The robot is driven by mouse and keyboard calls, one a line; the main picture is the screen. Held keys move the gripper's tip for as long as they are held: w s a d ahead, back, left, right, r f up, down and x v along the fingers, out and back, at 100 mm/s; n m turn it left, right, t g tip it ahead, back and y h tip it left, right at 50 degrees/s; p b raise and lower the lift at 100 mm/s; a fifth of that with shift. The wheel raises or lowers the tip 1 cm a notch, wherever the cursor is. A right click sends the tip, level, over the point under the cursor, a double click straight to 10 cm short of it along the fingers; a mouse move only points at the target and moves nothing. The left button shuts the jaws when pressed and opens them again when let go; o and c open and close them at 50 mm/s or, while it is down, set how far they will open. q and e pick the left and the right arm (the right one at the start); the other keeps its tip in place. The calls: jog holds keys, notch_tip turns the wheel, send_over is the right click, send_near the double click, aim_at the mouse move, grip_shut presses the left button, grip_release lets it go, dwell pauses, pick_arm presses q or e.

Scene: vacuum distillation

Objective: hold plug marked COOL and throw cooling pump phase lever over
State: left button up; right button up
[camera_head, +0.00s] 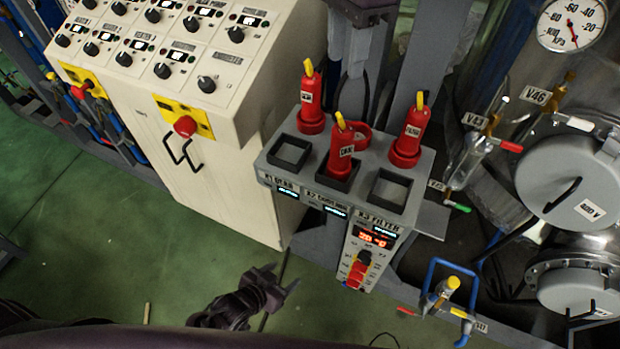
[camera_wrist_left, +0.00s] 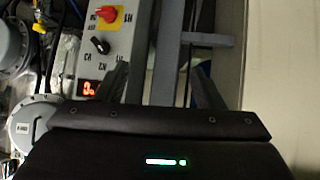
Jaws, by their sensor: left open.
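Three red plugs with yellow tops stand on a grey socket box (camera_head: 365,212). The middle plug (camera_head: 343,160), whose small label seems to read COOL, sits in the middle square socket. My left gripper (camera_head: 285,277) is open and empty, below and left of the box, apart from the plugs. Its two fingers (camera_wrist_left: 162,90) show spread in the left wrist view. A red rotary handle (camera_head: 357,272) sits on the panel under the box; a red handle on yellow (camera_wrist_left: 107,14) shows in the left wrist view. I cannot tell which handle is the phase lever. My right gripper is out of view.
The other plugs stand behind left (camera_head: 311,112) and behind right (camera_head: 407,145); two front sockets are empty. A white control cabinet (camera_head: 225,170) stands left, with a red knob on yellow (camera_head: 185,127). Steel vessels and valves (camera_head: 570,180) crowd the right. Green floor (camera_head: 100,240) is open lower left.

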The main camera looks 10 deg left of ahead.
aim_at(333, 162)
pick_arm(q)
jog(key=d+r+m+t+h, duration=0.1)
jog(key=d+r+h, duration=0.3)
jog(key=r, duration=0.8)
jog(key=d+r+m+t+h, duration=0.1)
jog(key=d+r, duration=0.5)
jog(key=r, duration=0.6)
jog(key=w+a+r+t, duration=0.1)
jog(key=w+r, duration=0.1)
jog(key=r, duration=0.1)
jog(key=w+a+r+t, duration=0.1)
jog(key=w+r, duration=0.2)
jog(key=w+a+r+t, duration=0.1)
jog(key=w+r, duration=0.2)
jog(key=shift+a+t+h, duration=0.2)
jog(key=shift+t+h, duration=0.1)
jog(key=x, duration=0.6)
jog(key=shift+w+d+r, duration=0.1)
jog(key=shift+w+d, duration=0.05)
jog(key=shift+w, duration=0.05)
jog(key=shift+w+d, duration=0.3)
jog(key=shift+w, duration=0.2)
jog(key=shift+s, duration=0.1)
